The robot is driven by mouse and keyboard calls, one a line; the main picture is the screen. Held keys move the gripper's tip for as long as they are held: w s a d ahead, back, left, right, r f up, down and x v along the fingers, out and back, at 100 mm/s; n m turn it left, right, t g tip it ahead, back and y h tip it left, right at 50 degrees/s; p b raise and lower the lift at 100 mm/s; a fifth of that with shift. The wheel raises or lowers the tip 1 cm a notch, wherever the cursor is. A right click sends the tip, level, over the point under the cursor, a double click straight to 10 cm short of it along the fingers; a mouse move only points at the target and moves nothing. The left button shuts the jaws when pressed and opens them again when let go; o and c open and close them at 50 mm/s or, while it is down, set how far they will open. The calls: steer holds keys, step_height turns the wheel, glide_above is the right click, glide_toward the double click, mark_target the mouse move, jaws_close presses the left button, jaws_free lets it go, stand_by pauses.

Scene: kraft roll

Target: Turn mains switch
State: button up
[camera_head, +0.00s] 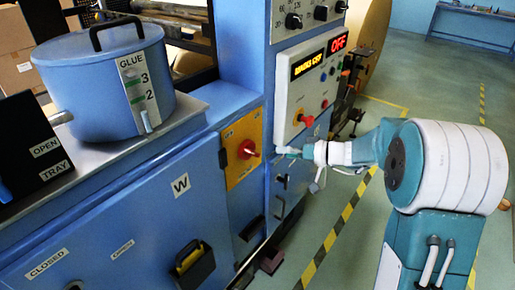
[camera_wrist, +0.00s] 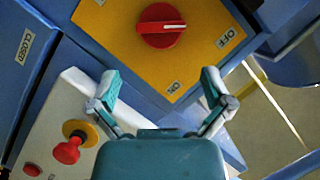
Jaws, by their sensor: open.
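The mains switch is a red rotary knob (camera_wrist: 160,26) with a white line, on a yellow plate (camera_wrist: 105,20) marked OFF and ON. The line points right in the wrist view, roughly towards the OFF side. In the head view the knob (camera_head: 247,149) sits on the yellow plate (camera_head: 236,133) on the blue machine's side. My gripper (camera_wrist: 161,86) is open and empty, its two fingers spread apart below the knob in the wrist view. In the head view my gripper (camera_head: 283,151) is just right of the knob, apparently not touching it.
A grey control panel (camera_head: 296,98) with a lit OFF display (camera_head: 338,42) and another red button (camera_wrist: 68,150) is close by. A blue glue pot (camera_head: 90,90) stands on the machine at left. Open floor with striped tape (camera_head: 325,245) lies right of the machine.

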mark_target(253, 152)
steer(key=shift+x, duration=4.8)
steer(key=shift+s, duration=0.1)
steer(key=c, duration=0.8)
